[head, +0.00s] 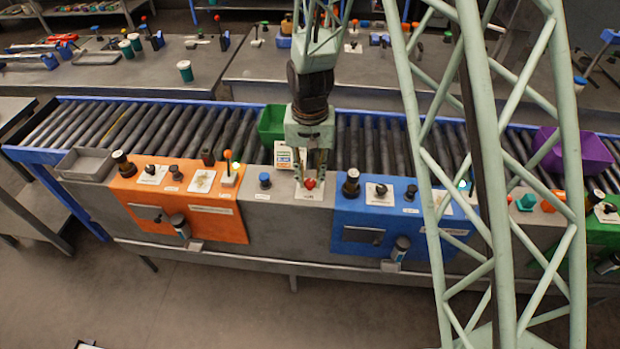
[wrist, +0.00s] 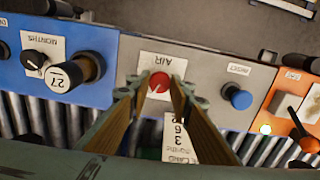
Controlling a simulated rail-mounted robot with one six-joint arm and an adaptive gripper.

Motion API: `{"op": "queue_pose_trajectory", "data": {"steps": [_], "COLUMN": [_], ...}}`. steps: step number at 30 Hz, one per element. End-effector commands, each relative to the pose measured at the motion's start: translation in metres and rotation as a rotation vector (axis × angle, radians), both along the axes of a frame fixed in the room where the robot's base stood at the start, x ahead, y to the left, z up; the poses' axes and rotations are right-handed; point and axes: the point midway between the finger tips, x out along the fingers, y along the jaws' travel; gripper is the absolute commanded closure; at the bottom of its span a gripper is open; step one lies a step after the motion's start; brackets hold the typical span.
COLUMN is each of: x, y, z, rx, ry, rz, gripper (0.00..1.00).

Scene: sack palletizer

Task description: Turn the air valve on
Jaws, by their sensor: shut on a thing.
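The air valve (head: 309,183) is a small red knob on a white plate, set in the grey panel between the orange and blue panels. In the wrist view the red knob (wrist: 159,82) sits on its white plate marked AIR (wrist: 160,62), which reads upside down. My gripper (head: 311,176) points down over it from above. In the wrist view the fingertips of my gripper (wrist: 154,90) are on either side of the knob, shut on it. The knob's lower part and its exact setting cannot be made out.
A blue button marked RESET (wrist: 237,97) is beside the valve. The blue panel (head: 372,225) and orange panel (head: 190,205) carry knobs and levers close by. A green bin (head: 271,124) stands on the roller conveyor (head: 180,125) behind. A card with numbers (wrist: 180,136) is near the fingers.

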Motion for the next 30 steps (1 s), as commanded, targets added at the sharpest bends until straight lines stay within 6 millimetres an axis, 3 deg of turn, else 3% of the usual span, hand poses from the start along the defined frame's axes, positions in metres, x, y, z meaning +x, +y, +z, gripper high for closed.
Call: {"op": "queue_pose_trajectory", "data": {"steps": [9,24,25,30], "x": [0.0002,0.0001,0.0001,0.0001], "y": [0.0002,0.0002,0.0002,0.0002], "z": [0.0001,0.0002,0.0002,0.0001], "rx": [0.000,0.000,0.000,0.000], "ry": [0.000,0.000,0.000,0.000], "rz": [-0.121,-0.144,-0.144,-0.143], "gripper": [0.91,0.91,0.79,0.67]}}
